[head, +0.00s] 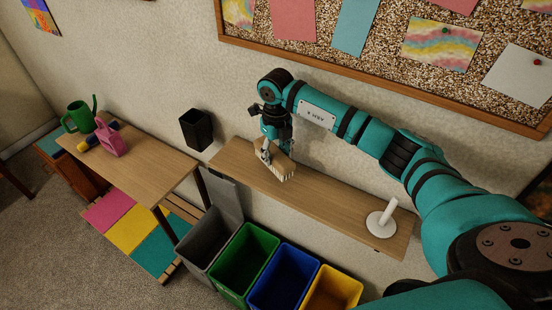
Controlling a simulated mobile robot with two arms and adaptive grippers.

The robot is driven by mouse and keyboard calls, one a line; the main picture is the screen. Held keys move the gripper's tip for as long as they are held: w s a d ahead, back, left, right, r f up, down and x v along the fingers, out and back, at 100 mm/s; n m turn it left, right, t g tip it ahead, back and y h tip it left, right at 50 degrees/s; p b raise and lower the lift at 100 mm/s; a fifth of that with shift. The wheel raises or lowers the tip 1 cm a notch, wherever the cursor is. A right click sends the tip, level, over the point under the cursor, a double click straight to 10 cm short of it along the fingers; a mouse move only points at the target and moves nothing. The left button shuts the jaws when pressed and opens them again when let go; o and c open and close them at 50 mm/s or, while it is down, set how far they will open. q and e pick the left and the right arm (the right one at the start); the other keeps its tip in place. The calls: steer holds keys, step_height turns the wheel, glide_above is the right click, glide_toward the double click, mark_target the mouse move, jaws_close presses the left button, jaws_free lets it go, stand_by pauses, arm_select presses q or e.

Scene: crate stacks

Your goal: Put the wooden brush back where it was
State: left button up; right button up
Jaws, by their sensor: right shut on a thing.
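The wooden brush (275,170) is light brown with a pale bristle edge. It is at the left part of a narrow wooden wall shelf (335,200). My right gripper (267,152) is above the brush, shut on it. The fingers point down and hide part of the brush. I cannot tell whether the brush touches the shelf or is just above it. My left gripper is not in view.
A white stand with an upright rod (381,222) is at the shelf's right end. Grey (207,243), green (243,260), blue (283,277) and yellow (331,287) bins stand below. A black holder (197,130) is on the wall. A table (135,165) holds a green watering can (77,117).

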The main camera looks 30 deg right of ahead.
step_height(320, 180, down, 3)
steer(key=shift+s+r+p, duration=0.1)
steer(key=shift+p, duration=0.65)
steer(key=shift+f, duration=0.3)
steer(key=shift+f, duration=0.15)
steer(key=o, duration=1.1)
